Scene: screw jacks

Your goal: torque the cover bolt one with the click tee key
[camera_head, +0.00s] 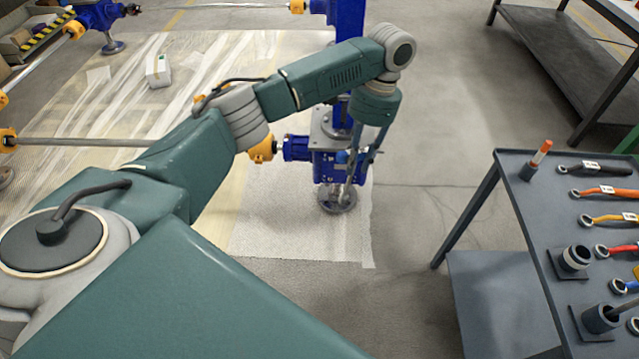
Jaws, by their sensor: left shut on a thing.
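A blue screw jack (325,168) with a grey top plate stands on a round foot at the edge of the floor sheet. My left gripper (350,172) hangs down from its wrist over the near side of this jack. It is shut on a slim tool, apparently the click tee key, with a small blue part (342,157) showing between the fingers. The tool's lower end is too small to tell, and so is whether it touches a bolt. Cover bolt one cannot be made out, as the gripper and wrist cover part of the jack. My right gripper is not in view.
A dark tool table (530,215) at the right holds several wrenches with coloured handles, an orange-capped marker (541,153) and black socket holders. Shafts with yellow couplings (262,149) join the jacks. A dark bench (565,55) stands back right. Floor between jack and table is clear.

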